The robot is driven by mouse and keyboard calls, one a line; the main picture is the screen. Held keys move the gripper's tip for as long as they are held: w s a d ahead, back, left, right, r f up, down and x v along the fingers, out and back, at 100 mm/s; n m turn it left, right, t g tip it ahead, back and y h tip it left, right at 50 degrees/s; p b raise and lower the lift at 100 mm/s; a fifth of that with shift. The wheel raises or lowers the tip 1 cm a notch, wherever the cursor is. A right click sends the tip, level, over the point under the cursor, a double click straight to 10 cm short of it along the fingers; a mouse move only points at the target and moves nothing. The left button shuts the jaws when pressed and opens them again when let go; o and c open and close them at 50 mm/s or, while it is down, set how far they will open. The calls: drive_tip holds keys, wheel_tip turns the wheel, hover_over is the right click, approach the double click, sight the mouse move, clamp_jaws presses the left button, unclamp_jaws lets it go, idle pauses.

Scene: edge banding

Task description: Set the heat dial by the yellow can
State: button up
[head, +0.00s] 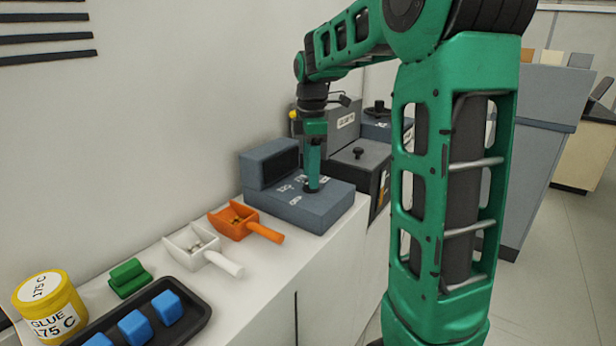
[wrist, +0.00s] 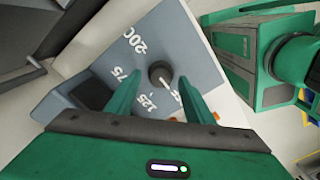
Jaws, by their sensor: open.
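The yellow can (head: 55,305) stands at the lower left in the head view; its side reads "GLUE 175 C" and its lid "175 C". The heat dial (wrist: 160,72) is a dark round knob with a white pointer line on a blue-grey panel (wrist: 185,45). Its pointer slants down and right, toward a mark partly hidden by the right finger. Marks "200", one ending in "75", and "125" show around it. My gripper (wrist: 158,76) is open, its fingers on either side of the knob; I cannot tell whether they touch it. In the head view, my gripper (head: 312,186) covers the knob.
An orange scoop (head: 240,222) and a white scoop (head: 200,250) lie left of the heater box (head: 315,212). A green block (head: 130,278) and a black tray (head: 185,333) with blue blocks are nearer. A dark machine (head: 360,160) stands right; a wall runs behind.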

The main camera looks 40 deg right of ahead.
drive_tip(key=shift+f, duration=0.65)
drive_tip(key=c, duration=1)
drive_tip(key=shift+c, duration=0.2)
